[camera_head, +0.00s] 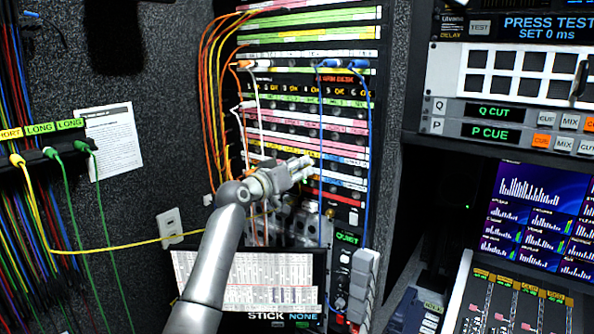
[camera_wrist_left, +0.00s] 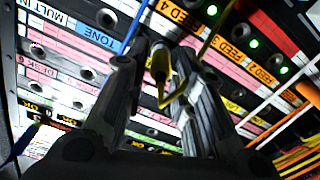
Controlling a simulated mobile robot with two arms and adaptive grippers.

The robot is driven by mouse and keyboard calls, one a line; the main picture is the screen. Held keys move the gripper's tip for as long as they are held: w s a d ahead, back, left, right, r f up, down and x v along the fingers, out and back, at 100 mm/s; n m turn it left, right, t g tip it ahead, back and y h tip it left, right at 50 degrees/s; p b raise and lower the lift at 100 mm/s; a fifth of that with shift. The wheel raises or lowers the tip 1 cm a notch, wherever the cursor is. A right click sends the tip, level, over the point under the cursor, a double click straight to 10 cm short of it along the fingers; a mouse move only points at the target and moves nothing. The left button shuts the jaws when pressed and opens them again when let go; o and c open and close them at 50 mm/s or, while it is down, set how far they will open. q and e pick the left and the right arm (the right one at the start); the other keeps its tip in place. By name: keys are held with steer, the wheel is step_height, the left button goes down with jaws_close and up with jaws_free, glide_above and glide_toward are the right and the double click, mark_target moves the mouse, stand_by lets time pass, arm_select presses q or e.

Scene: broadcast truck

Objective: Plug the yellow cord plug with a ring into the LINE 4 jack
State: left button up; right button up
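My left gripper (camera_head: 308,164) is in front of the lower rows of the jack panel (camera_head: 318,77). Its fingers, also in the left wrist view (camera_wrist_left: 158,58), are closed around the yellow cord plug (camera_wrist_left: 160,63). A yellow loop shows below the plug, and the yellow cord (camera_wrist_left: 216,27) runs up and right. In the head view the cord (camera_head: 110,247) comes from the holder at the left. I cannot tell whether the plug tip touches a jack. The LINE 4 label is not readable; FEED and TONE labels show in the wrist view. My right gripper is not recognisable.
Orange cords (camera_head: 208,100) hang at the panel's left side, and a blue cord (camera_head: 368,150) runs down its right side. Green cords (camera_head: 98,215) hang from the holder at left. A screen (camera_head: 248,280) stands below the panel. A mixing console fills the right.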

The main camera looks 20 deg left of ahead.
arm_select(q)
steer(key=shift+o, duration=0.5)
steer(key=v, duration=1.2)
